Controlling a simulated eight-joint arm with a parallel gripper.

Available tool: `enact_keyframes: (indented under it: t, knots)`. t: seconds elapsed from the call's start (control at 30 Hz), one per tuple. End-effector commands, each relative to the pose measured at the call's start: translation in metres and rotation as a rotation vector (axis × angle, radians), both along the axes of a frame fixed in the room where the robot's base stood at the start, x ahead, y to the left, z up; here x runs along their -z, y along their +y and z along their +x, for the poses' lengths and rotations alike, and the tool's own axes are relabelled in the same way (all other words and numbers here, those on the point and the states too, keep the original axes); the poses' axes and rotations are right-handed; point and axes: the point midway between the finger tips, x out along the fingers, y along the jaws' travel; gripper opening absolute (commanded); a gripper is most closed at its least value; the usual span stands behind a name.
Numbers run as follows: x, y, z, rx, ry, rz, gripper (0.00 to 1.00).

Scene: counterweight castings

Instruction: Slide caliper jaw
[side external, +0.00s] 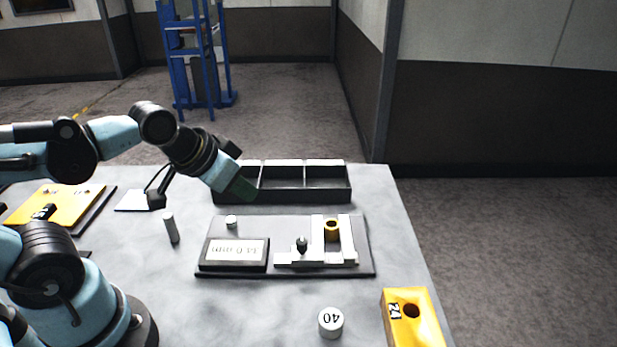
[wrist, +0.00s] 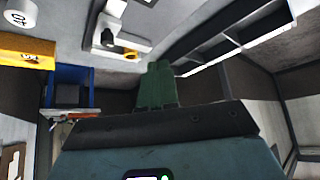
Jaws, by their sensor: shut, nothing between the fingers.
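The caliper (side external: 290,262) lies on a dark board (side external: 222,222), with white jaws and a dark knob (side external: 302,245) on its bar. A yellow ring (side external: 331,231) sits between the two upright jaws; I cannot tell whether both touch it. A display plate (side external: 235,252) with upside-down lettering lies left of the caliper. In the wrist view the caliper (wrist: 137,42), knob (wrist: 107,39) and ring (wrist: 130,54) show near the top. My gripper (side external: 243,190) is shut and empty, raised behind and left of the caliper, apart from it. Its green fingers (wrist: 157,85) show together in the wrist view.
A dark compartment tray (side external: 305,197) stands behind the board. A grey cylinder (side external: 171,228) stands left. A white "40" weight (side external: 331,322) and a yellow block with a hole (side external: 412,325) are in front.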

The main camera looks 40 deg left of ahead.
Motion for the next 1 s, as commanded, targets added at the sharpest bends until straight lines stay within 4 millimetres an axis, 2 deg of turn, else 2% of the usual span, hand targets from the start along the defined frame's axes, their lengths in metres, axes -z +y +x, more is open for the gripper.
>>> enact_keyframes:
  t: [0.2,0.37,0.53,0.8,1.0]
  knots:
    - [0.000,0.000,0.000,0.000,0.000,0.000,0.00]
    - [-0.002,-0.002,0.002,0.026,0.017,0.013,0.23]
    - [-0.014,-0.017,0.012,0.191,0.124,0.089,0.48]
    - [-0.031,-0.055,0.036,0.624,0.372,0.241,0.48]
    - [-0.035,-0.079,0.048,0.891,0.506,0.304,0.48]
